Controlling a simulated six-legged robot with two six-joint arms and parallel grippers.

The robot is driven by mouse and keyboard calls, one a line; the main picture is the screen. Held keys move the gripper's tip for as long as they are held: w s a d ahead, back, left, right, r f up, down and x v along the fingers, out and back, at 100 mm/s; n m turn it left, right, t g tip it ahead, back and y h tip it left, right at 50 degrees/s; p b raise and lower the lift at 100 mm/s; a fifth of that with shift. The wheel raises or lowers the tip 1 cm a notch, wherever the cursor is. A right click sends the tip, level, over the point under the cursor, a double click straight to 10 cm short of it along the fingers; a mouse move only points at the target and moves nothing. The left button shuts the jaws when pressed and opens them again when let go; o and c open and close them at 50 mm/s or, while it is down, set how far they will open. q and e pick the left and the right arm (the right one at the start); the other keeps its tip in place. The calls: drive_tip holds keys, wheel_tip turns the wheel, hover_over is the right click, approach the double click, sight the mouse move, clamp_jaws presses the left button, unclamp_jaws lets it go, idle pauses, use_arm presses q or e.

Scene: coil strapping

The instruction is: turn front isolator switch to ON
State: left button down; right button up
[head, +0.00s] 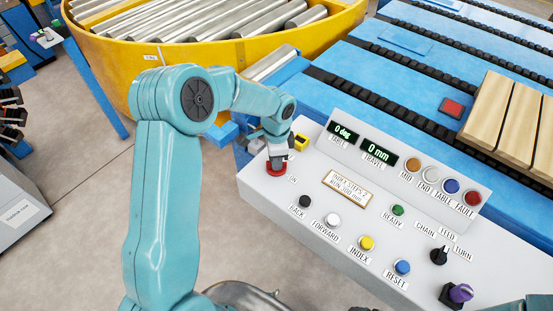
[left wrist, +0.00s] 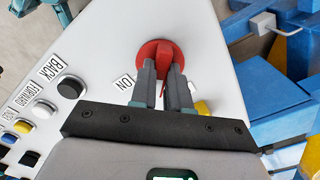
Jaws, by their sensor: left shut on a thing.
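The front isolator switch is a red round knob with a raised handle bar (head: 275,169), at the left corner of the pale control panel. It also shows in the left wrist view (left wrist: 168,48). My left gripper (head: 274,154) reaches down onto it from above. In the left wrist view its two grey fingers (left wrist: 163,75) are shut on the red handle, one on each side. The handle runs nearly up and down in that view. The ON label (left wrist: 126,82) lies to the lower left of the knob, apart from the handle. My right gripper does not show.
The panel (head: 318,235) carries several buttons, a black selector (head: 439,256) and a purple knob (head: 461,292). A yellow block (head: 301,142) sits close by the switch. A yellow roller turntable (head: 230,52) and blue chain conveyor (head: 375,75) stand behind.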

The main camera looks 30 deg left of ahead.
use_arm(q)
drive_tip(key=m, duration=0.4)
drive_tip(key=shift+m, duration=0.3)
drive_tip(key=shift+m+p, duration=0.35)
drive_tip(key=shift+m, duration=1.95)
drive_tip(key=c, duration=1.1)
unclamp_jaws()
drive_tip(key=shift+r, duration=0.15)
wheel_tip(320, 180, up, 16)
drive_tip(key=shift+b, duration=0.45)
drive_tip(key=shift+s, duration=0.1)
